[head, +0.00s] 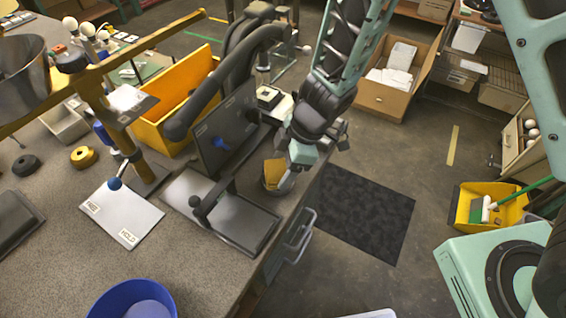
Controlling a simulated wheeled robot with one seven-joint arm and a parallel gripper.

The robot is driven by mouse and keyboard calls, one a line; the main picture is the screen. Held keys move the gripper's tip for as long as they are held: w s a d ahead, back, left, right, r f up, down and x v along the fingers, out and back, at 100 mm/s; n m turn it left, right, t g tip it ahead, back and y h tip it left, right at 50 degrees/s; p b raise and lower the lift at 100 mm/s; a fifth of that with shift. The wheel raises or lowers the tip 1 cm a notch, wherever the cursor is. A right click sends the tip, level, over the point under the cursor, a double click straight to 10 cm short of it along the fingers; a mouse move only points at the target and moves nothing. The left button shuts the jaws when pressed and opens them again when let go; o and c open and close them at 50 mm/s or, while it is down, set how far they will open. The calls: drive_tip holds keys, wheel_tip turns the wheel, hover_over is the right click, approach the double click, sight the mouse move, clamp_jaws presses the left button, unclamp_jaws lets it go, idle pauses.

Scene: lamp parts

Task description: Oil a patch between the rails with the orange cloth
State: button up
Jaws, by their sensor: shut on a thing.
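My gripper (284,180) is at the right edge of the workbench, low over the bench edge and seen from above. It is shut on the orange cloth (273,171), which shows as a small orange-yellow block at its left side. Its fingertips are partly hidden by the cloth and wrist. Left of it lies a flat grey metal plate (243,220) with dark edges and a dark bar across it. I cannot tell for certain which edges are the rails. The cloth is apart from the plate's middle. Whether any oil is on the plate cannot be told.
A dark upright panel (222,135) with a blue knob stands behind the plate. A yellow bin (170,112) is behind it. A white labelled board (122,212) lies left, a blue bowl (132,300) in front. A metal handle (298,236) juts from the bench side.

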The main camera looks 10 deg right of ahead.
sight(283, 169)
drive_tip(key=shift+r+p, duration=3.25)
drive_tip(key=shift+p, duration=0.45)
drive_tip(key=shift+w, duration=0.1)
